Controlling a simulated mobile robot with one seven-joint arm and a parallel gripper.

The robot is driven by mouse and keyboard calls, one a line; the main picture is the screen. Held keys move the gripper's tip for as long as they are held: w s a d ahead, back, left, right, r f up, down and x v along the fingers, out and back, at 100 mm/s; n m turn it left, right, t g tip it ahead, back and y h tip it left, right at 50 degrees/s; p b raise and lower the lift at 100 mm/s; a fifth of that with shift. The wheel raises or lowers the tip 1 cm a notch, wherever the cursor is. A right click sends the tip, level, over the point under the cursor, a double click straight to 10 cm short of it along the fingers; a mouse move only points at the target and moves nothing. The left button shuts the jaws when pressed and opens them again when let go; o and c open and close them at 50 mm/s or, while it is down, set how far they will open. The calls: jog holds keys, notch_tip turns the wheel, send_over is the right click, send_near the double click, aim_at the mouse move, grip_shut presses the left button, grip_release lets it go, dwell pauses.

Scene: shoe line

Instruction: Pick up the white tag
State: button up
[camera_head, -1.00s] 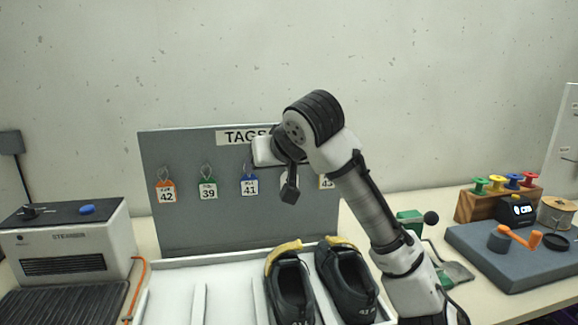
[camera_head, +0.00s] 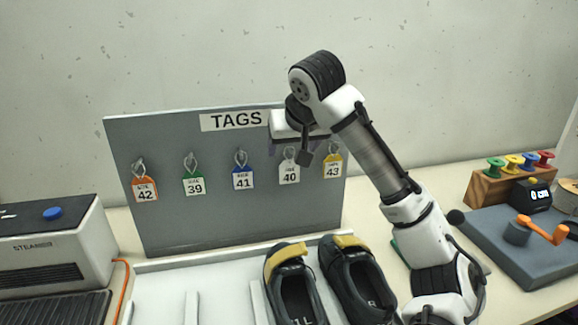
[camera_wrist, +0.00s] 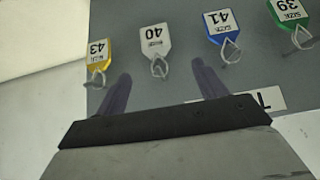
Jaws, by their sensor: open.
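The white tag (camera_head: 289,172), marked 40, hangs by a loop on the grey tag board between the blue 41 tag and the yellow 43 tag. It also shows in the wrist view (camera_wrist: 155,40), upside down, with its loop below it. My gripper (camera_wrist: 162,80) is open and empty, its two dark fingers on either side of the white tag's loop in that picture. The gap between the fingertips and the loop in depth is unclear. In the head view my wrist hides most of the gripper, just above the white tag.
An orange 42 tag (camera_head: 145,189), green 39 tag (camera_head: 194,184), blue 41 tag (camera_head: 243,177) and yellow 43 tag (camera_head: 332,166) hang beside it on the board (camera_head: 230,222). Two dark shoes (camera_head: 352,280) stand in a white tray below. A steamer (camera_head: 50,240) is at left.

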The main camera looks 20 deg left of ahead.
aim_at(289, 161)
jog(key=p+x, duration=0.2)
jog(key=x, duration=0.6)
jog(key=shift+w+f, duration=0.1)
jog(key=shift+w, duration=0.15)
jog(key=c, duration=1.1)
jog(key=shift+o, duration=0.2)
